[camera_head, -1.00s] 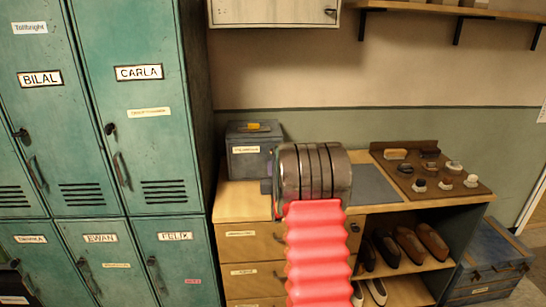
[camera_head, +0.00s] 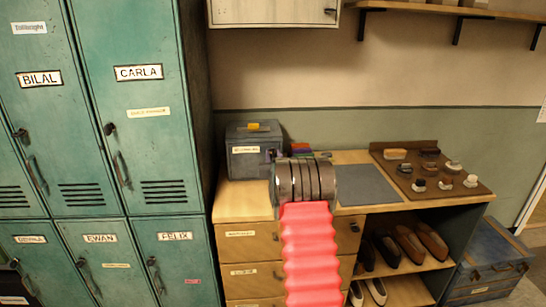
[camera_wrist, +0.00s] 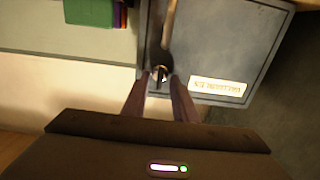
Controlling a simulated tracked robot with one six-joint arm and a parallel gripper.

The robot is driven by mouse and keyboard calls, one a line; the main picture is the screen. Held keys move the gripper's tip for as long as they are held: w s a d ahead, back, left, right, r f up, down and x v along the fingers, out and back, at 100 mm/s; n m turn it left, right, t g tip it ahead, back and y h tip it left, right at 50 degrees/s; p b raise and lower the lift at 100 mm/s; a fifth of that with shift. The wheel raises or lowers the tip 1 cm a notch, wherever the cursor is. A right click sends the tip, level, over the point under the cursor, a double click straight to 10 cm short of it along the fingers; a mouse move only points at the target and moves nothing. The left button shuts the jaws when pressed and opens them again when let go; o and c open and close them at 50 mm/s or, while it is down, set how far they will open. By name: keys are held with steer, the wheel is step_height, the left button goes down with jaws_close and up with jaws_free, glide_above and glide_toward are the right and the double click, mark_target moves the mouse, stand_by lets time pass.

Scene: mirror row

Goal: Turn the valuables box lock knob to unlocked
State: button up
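The valuables box (camera_head: 249,138) is grey with a pale label and stands at the back left of the wooden bench. In the wrist view the box front (camera_wrist: 222,45) appears upside down, with its label (camera_wrist: 215,90) at right. The dark lock knob (camera_wrist: 160,62) is near the box edge, with a paler bar running up the picture from it. My gripper (camera_wrist: 159,78) has its two fingers apart, with the knob at their tips. Contact with the knob cannot be told. In the head view my arm hides most of the gripper.
Coloured items (camera_head: 300,149) stand just right of the box; a green one (camera_wrist: 90,11) shows in the wrist view. A grey mat (camera_head: 366,184) lies bare on the bench. A board of brushes (camera_head: 432,170) is at right. Teal lockers (camera_head: 150,60) stand close at left.

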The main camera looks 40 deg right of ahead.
steer(key=shift+c, duration=0.5)
jaws_close()
steer(key=shift+a, duration=0.15)
